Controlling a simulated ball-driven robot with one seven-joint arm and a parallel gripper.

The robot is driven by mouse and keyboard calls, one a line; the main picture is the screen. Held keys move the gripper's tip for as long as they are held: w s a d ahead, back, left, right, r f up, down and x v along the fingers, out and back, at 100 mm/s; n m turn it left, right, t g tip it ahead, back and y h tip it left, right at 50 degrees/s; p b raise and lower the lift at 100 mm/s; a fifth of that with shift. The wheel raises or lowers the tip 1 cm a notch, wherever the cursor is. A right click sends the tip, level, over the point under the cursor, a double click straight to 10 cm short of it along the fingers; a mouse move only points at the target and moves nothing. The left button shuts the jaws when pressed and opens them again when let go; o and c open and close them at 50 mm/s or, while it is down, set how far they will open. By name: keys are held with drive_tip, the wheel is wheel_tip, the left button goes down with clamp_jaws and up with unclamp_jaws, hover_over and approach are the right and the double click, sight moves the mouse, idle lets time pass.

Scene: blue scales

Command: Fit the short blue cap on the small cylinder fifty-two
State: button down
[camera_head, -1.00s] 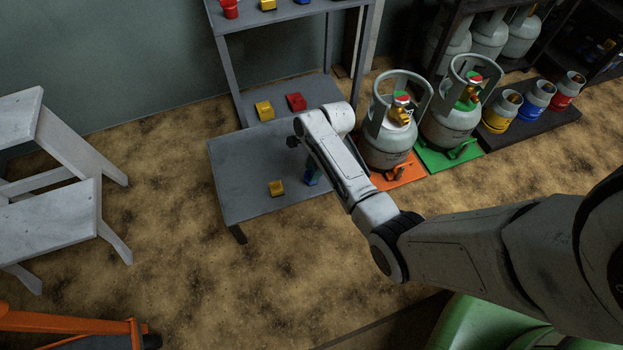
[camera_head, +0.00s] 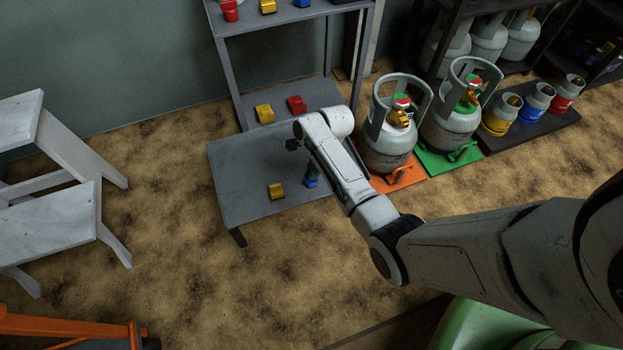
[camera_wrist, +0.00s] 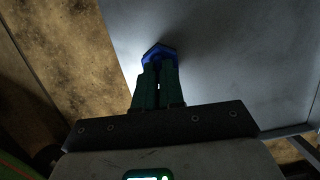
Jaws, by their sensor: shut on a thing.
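A blue cap (camera_wrist: 158,52) is between the fingertips of my gripper (camera_wrist: 157,72) in the wrist view, over the grey surface. My gripper is shut on it. In the head view the blue cap (camera_head: 311,181) shows just below my forearm, at the lowest grey shelf; I cannot tell whether it touches the shelf. My arm hides most of the gripper there. Small cylinders with yellow (camera_head: 502,113), blue (camera_head: 534,101) and red (camera_head: 564,92) bands stand on a dark board at the right. Their numbers cannot be read, so I cannot tell which is fifty-two.
A yellow cap (camera_head: 276,190) lies on the lowest shelf (camera_head: 235,175). Another yellow cap (camera_head: 264,113) and a red cap (camera_head: 296,103) are on the shelf behind. Two large grey cylinders, on an orange pad (camera_head: 402,176) and a green pad (camera_head: 440,160), stand between the shelves and the small cylinders.

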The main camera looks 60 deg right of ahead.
drive_tip(key=shift+s+a+f, duration=0.15)
drive_tip(key=shift+s, duration=0.1)
drive_tip(key=shift+w+r+p, duration=0.15)
drive_tip(key=shift+r+p, duration=1.95)
drive_tip(key=shift+p, duration=0.45)
